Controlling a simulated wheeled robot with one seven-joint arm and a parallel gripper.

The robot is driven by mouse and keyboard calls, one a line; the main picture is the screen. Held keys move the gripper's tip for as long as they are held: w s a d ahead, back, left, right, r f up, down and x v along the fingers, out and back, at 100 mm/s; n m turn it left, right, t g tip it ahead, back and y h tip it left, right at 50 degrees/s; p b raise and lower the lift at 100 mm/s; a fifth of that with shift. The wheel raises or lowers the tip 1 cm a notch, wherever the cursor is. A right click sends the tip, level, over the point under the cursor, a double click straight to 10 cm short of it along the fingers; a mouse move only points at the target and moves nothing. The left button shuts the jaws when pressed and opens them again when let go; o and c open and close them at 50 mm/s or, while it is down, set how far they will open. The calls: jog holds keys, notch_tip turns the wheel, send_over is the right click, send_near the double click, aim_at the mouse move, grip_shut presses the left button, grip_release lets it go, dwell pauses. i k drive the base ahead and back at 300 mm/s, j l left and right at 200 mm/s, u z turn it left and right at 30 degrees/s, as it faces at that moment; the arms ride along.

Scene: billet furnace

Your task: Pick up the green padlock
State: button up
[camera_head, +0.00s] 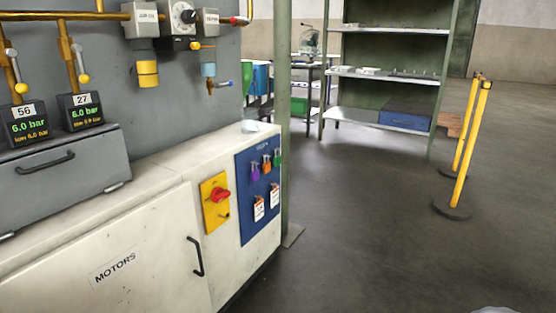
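A small green padlock (278,158) hangs at the right end of the upper row on a blue lockout board (245,205). The board is fixed to the right part of the white cabinet front. An orange padlock (266,163) hangs just left of the green one, and a purple padlock (255,172) hangs left of that. Two white and orange tags hang below them on the board. My gripper is not in view. A pale rounded shape (495,310) shows at the bottom edge on the right; I cannot tell what it is.
A red switch on a yellow plate (215,202) sits left of the board. A green post (283,90) stands just behind the cabinet's right end. Yellow barrier posts (468,150) stand at the right. Shelving (385,75) stands behind. The grey floor between is clear.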

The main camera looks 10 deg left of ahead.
aim_at(277, 159)
jog(key=i+l+u, duration=0.15)
jog(key=i+u, duration=0.2)
jog(key=i, duration=0.2)
jog(key=i+l+u, duration=0.35)
jog(key=i, duration=0.25)
jog(key=i+l+u, duration=0.35)
jog(key=i, duration=0.15)
